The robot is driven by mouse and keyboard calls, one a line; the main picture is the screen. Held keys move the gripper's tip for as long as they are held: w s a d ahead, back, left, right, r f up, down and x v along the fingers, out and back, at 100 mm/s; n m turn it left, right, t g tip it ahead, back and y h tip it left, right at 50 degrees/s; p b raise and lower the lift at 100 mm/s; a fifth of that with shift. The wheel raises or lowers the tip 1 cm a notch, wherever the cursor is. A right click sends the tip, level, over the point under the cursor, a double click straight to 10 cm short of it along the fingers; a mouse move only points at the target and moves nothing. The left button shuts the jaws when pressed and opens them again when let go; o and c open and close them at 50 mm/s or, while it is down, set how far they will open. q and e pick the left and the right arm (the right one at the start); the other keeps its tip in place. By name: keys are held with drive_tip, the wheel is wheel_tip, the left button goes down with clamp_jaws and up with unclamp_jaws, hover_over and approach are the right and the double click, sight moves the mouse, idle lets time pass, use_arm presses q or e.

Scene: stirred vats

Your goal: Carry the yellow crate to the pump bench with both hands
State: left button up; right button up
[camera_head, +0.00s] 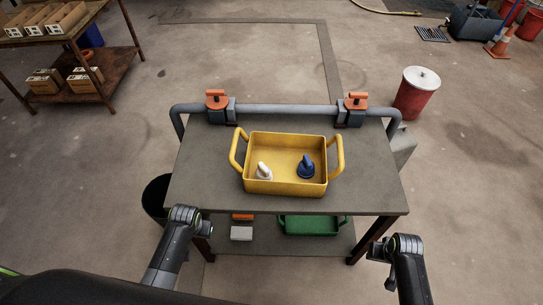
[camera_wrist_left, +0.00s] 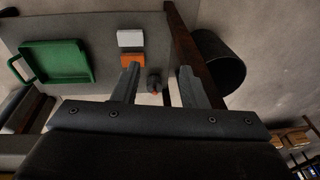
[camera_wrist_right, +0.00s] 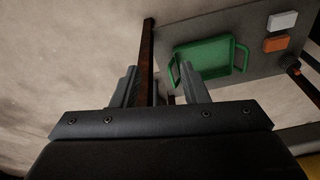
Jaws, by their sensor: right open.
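The yellow crate (camera_head: 285,188) stands upright on a grey-topped bench (camera_head: 375,190), with a raised loop handle at its left and right ends. Inside it are a white knobbed part (camera_head: 264,172) at the left and a blue one (camera_head: 306,168) at the right. My left gripper (camera_wrist_left: 159,70) is open and empty; my right gripper (camera_wrist_right: 158,68) is open and empty. In the head view both arms end at the bench's front side, apart from the crate. The fingers are not clear there. Neither wrist view shows the crate clearly.
A grey pipe (camera_head: 290,110) with two orange-handled valves runs along the bench's back edge. A green tray (camera_head: 310,225) and small blocks lie on its lower shelf. A black bin (camera_head: 157,196) stands left, a red drum (camera_head: 415,95) right, a rusty shelf table (camera_head: 75,55) far left. Floor behind is mostly clear.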

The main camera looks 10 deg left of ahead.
use_arm(q)
drive_tip(key=w+d+r+p, duration=0.1)
drive_tip(key=w+r, duration=0.3)
drive_tip(key=r, duration=0.3)
drive_tip(key=w+d+r+p, duration=0.1)
drive_tip(key=w+d+r, duration=0.15)
drive_tip(key=r, duration=0.55)
use_arm(e)
drive_tip(key=w+a+r, duration=0.1)
drive_tip(key=w+r, duration=0.2)
drive_tip(key=r, duration=0.4)
drive_tip(key=w+a+r, duration=0.2)
drive_tip(key=w+r, duration=0.2)
drive_tip(key=r, duration=0.4)
use_arm(q)
wheel_tip(320, 180, up, 20)
drive_tip(key=g+y, duration=0.1)
drive_tip(key=g, duration=0.1)
hover_over(235, 139)
drive_tip(key=d, duration=0.3)
use_arm(e)
wheel_tip(235, 139, up, 19)
drive_tip(key=n+g+y, duration=0.2)
hover_over(342, 151)
drive_tip(key=d, duration=0.3)
use_arm(q)
drive_tip(key=shift+d+f, duration=0.2)
use_arm(e)
drive_tip(key=shift+r, duration=0.1)
